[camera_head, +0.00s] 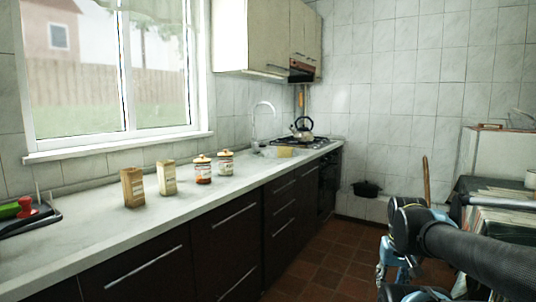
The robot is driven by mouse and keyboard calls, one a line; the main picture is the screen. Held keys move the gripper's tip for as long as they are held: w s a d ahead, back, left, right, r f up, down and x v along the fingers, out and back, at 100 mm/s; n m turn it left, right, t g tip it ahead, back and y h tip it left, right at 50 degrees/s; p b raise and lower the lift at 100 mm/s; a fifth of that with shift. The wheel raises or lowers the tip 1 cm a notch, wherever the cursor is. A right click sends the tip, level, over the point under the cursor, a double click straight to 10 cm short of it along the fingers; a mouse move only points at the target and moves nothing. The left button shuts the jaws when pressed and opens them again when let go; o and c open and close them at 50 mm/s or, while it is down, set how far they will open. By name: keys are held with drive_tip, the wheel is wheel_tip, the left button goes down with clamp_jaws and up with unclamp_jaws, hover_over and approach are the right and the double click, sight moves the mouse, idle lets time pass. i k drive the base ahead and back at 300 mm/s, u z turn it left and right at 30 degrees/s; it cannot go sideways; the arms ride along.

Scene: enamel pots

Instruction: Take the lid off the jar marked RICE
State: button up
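Two small lidded jars stand upright on the long pale countertop (95,235), left of the sink tap. The left jar (203,175) has reddish contents or a red lower part, a pale label and a tan knobbed lid (202,159). The right jar (226,168) looks paler and has a similar lid (225,153). Both lids are on. The labels are too small to read, so I cannot tell which jar is marked RICE. My arm is at the lower right, far from the jars, and I cannot make out my gripper.
Two cartons (132,188) (167,178) stand left of the jars. A dark tray (38,222) with green and red items is at the far left. A kettle (304,127) sits on the hob. A pot (367,188) is by the back wall. The counter's front strip is clear.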

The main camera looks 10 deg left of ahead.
sight(226, 153)
drive_tip(key=z, duration=0.15)
drive_tip(key=i, duration=1.1)
drive_tip(key=u, duration=0.8)
drive_tip(key=i, duration=0.75)
drive_tip(key=u, duration=0.55)
